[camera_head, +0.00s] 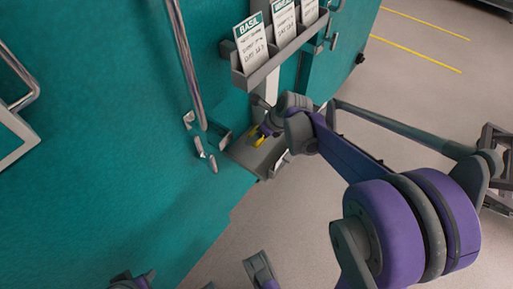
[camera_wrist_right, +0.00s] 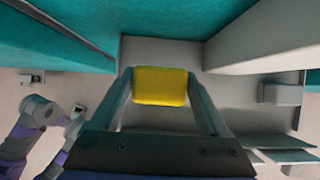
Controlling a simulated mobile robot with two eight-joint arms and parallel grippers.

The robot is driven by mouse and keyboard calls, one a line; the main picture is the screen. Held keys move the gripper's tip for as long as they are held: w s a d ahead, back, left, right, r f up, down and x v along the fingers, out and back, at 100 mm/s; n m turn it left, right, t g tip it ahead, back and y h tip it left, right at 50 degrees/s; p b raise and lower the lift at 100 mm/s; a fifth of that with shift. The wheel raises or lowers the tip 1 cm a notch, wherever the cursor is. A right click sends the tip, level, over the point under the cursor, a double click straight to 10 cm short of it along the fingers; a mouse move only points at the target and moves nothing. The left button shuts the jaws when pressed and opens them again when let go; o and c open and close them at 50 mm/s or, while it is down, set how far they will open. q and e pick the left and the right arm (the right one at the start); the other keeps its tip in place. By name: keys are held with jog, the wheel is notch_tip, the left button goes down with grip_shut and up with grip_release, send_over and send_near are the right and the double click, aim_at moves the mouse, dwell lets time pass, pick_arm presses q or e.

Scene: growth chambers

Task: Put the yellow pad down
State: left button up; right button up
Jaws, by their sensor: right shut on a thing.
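The yellow pad (camera_wrist_right: 160,86) is between the two fingertips of my right gripper (camera_wrist_right: 161,88), which is shut on it. In the head view only a small part of the yellow pad (camera_head: 259,141) shows, by the tip of my right gripper (camera_head: 262,133). The pad is over or at a small grey shelf (camera_head: 240,158) on the side of the teal chamber. I cannot tell whether it touches the shelf. Some of my own grey and purple parts show at the bottom edge, but I cannot make out a left gripper.
A grey rack (camera_head: 264,66) with several white label cards (camera_head: 251,43) is above the shelf. The teal chamber door (camera_head: 95,130) with a long metal handle (camera_head: 184,62) fills the left. Open floor (camera_head: 290,225) with yellow lines (camera_head: 415,52) is at the right.

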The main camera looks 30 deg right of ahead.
aim_at(261, 143)
jog(key=shift+f+b, duration=0.8)
jog(key=shift+f, duration=2.45)
jog(key=shift+f, duration=0.1)
jog(key=o, duration=1.1)
jog(key=shift+c, duration=0.2)
jog(key=shift+f, duration=0.1)
jog(key=p+v, duration=0.1)
jog(key=v, duration=0.2)
jog(key=p+v, duration=0.1)
jog(key=v, duration=0.3)
jog(key=p+v, duration=0.1)
jog(key=v, duration=0.2)
jog(key=shift+a+r, duration=0.3)
jog(key=shift+s+a+r, duration=0.15)
jog(key=shift+s+r, duration=0.05)
jog(key=s+a+n+h, duration=0.1)
jog(key=s+a+n, duration=0.4)
jog(key=s+n, duration=0.4)
jog(key=s+a+f+n+g+h, duration=0.1)
jog(key=s+a+n, duration=0.5)
jog(key=n, duration=1.6)
jog(key=s, duration=0.3)
jog(key=shift+a+f, duration=0.2)
jog(key=shift+a, duration=0.05)
